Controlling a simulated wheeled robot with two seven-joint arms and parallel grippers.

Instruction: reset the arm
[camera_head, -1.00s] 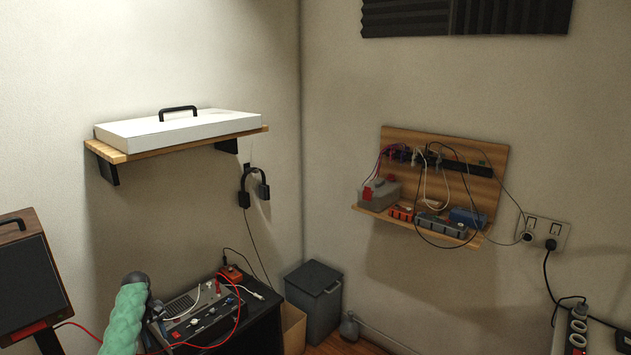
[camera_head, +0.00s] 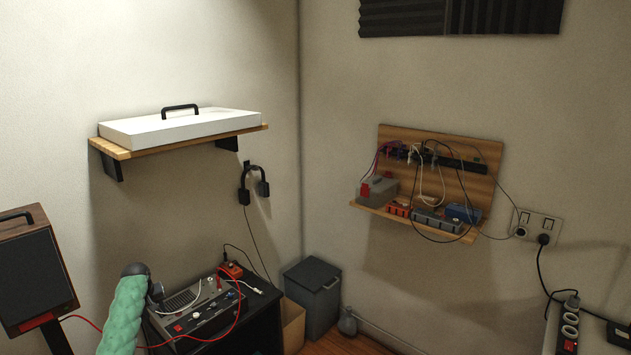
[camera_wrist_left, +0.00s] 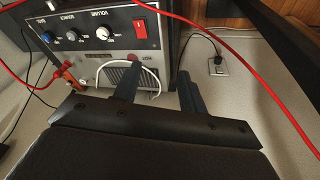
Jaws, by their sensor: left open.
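My left gripper (camera_wrist_left: 158,84) shows in the left wrist view as two dark, parallel fingers spread apart with nothing between them. A grey power unit (camera_wrist_left: 110,38) with knobs and a red switch stands beyond the fingers; I cannot tell whether they touch it. In the head view a green textured length with a dark rounded end rises at the lower left, in front of the grey unit (camera_head: 195,312); it appears to be my left arm. The fingers are not clear there. My right gripper is not in view.
A red cable (camera_wrist_left: 253,72) crosses close to the fingers in the left wrist view. A speaker (camera_head: 35,265) stands at the left. A wall shelf (camera_head: 131,153) holds a white case (camera_head: 180,127). A grey bin (camera_head: 312,300) stands in the corner. A power strip (camera_head: 570,325) lies at the right.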

